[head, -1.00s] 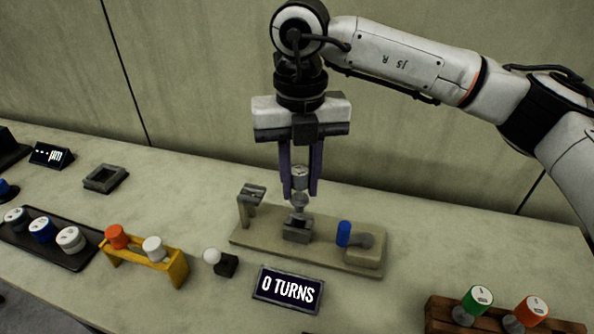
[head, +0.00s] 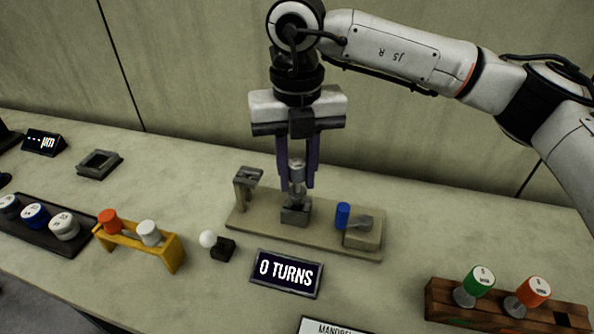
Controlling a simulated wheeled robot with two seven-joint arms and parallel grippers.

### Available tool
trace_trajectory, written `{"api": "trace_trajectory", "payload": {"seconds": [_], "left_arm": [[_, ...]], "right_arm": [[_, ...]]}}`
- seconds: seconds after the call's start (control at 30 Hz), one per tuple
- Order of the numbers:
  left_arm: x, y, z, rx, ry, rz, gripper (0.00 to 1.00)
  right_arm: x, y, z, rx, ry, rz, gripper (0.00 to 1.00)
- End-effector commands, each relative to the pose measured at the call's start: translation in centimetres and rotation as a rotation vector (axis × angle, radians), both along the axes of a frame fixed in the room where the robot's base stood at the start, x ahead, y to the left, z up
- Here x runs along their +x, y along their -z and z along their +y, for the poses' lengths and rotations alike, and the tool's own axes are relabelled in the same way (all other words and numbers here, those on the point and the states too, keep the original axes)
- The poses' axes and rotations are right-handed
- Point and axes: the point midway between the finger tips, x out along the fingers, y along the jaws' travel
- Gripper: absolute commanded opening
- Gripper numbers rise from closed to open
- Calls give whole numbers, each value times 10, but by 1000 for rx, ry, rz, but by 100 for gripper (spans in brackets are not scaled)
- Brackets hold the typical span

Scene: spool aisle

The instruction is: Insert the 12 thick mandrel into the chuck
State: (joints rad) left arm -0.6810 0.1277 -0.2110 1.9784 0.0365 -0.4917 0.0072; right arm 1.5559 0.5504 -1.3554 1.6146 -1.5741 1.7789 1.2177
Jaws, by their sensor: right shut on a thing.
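My right gripper (head: 297,183) points straight down over the winding base (head: 260,226). It is shut on a grey metal mandrel (head: 296,172), held upright between the purple fingers. The mandrel's lower end is at the chuck (head: 295,213), a small dark grey block on the base. I cannot tell how deep the end sits in it, and the number on the mandrel is not readable. My left gripper is not in view.
A blue-knobbed crank part (head: 343,215) and a grey-topped post (head: 246,182) flank the chuck. A "0 TURNS" display (head: 286,273) stands in front. A yellow rack (head: 165,247) holds spools. A wooden rack (head: 500,304) holds green and orange-topped pieces.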

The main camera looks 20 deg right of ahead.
Motion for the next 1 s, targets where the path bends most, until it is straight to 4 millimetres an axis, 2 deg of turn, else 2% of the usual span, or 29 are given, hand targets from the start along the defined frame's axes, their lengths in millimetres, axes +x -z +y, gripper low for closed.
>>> {"api": "trace_trajectory", "payload": {"seconds": [0.77, 0.8, 0.9, 0.93, 1.0], "left_arm": [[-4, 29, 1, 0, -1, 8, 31], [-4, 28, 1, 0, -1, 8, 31], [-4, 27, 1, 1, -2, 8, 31], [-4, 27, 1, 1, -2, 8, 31], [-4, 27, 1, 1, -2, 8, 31]], "right_arm": [[0, 32, 0, 1, 0, 0, 0], [0, 32, 0, 1, 0, 0, 26], [0, 31, 0, 1, 0, 0, 43], [0, 31, 0, 1, 0, 0, 46], [0, 31, 0, 0, 0, 0, 46]]}}
